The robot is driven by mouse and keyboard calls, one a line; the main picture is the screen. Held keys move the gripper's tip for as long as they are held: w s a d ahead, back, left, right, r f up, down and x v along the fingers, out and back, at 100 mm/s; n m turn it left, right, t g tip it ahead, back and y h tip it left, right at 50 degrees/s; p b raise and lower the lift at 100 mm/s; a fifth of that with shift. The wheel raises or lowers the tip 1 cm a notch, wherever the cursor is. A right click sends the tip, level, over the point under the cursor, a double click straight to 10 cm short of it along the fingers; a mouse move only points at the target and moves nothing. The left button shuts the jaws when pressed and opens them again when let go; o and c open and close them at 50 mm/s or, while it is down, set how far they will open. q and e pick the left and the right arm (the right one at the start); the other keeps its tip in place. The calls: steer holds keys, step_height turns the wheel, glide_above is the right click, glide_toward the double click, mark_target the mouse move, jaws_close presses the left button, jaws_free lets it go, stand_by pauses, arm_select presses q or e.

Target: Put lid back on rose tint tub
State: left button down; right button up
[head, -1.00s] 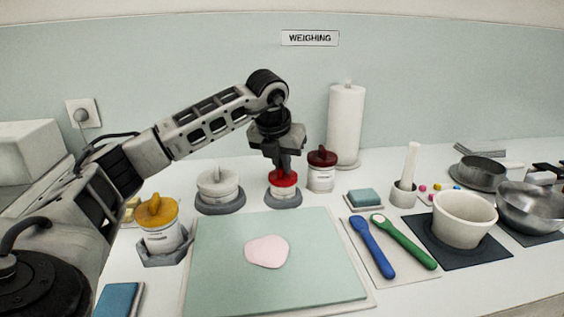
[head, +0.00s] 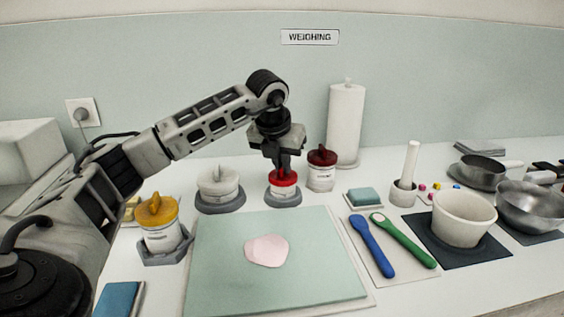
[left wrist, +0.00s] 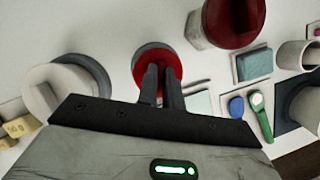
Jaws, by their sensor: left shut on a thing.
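The tub with the red lid stands in a grey holder (head: 283,201) behind the green mat. Its white body (head: 283,191) shows below the red lid (head: 283,180), which sits on top of it and looks level. My left gripper (head: 284,168) points straight down from above, its fingers shut on the lid's grip. In the left wrist view, the fingers (left wrist: 161,84) reach onto the red lid (left wrist: 145,65), and the tub's body is hidden beneath it. I cannot read the tub's label. My right gripper is not in view.
A dark red-lidded tub (head: 321,172) stands close right, a white-lidded tub (head: 219,184) left, and a yellow-lidded tub (head: 160,222) front left. A paper roll (head: 346,125) stands behind. The green mat (head: 225,275) holds a pink sheet; blue (head: 371,245) and green spoons (head: 405,240) lie right.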

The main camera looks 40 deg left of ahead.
arm_select(q)
steer(key=shift+f, duration=0.5)
stand_by(1.1)
steer(key=c, duration=1)
jaws_free()
steer(key=shift+r, duration=0.1)
steer(key=shift+r+p, duration=1.85)
steer(key=shift+r, duration=0.4)
jaws_close()
